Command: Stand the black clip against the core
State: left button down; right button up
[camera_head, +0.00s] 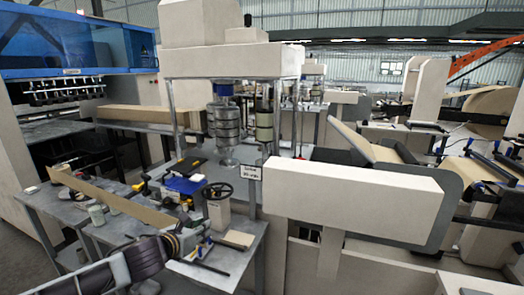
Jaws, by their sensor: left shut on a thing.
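My left arm comes in from the lower left, and its gripper (199,246) is low over the front of the grey workbench. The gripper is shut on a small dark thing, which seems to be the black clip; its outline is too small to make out. A long brown cardboard piece (115,200) lies slantwise across the bench, left of and behind the gripper. I cannot tell for sure which thing is the core. My right gripper is not in view.
A black handwheel (217,191) on a pale stand rises just behind the gripper. A blue box (184,186) stands farther back. A thin black bar (204,267) lies near the front edge. A large cream machine housing (350,198) blocks the right side.

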pick_arm(q)
jog(key=shift+w+a+r, duration=0.2)
jog(key=shift+a+r, duration=0.1)
jog(key=shift+r, duration=0.4)
notch_tip(320, 180, up, 10)
jog(key=w+a+n+y, duration=0.1)
jog(key=w, duration=0.1)
jog(key=shift+a+r+y, duration=0.2)
jog(key=shift+r+y, duration=0.05)
jog(key=shift+y, duration=0.05)
jog(key=shift+s+f+n, duration=0.1)
jog(key=shift+n, duration=0.2)
jog(key=s+f+y, duration=0.1)
jog(key=s+f, duration=0.4)
jog(key=f, duration=0.5)
jog(key=s+f+n, duration=0.1)
jog(key=s+f, duration=0.3)
jog(key=f, duration=0.6)
jog(key=s+f+n+y, duration=0.1)
jog(key=s+f, duration=0.4)
jog(key=f, duration=0.5)
jog(key=shift+s+a+f+t+y, duration=0.3)
jog(key=shift+f+t, duration=0.05)
jog(key=shift+t, duration=0.05)
dwell(0.3)
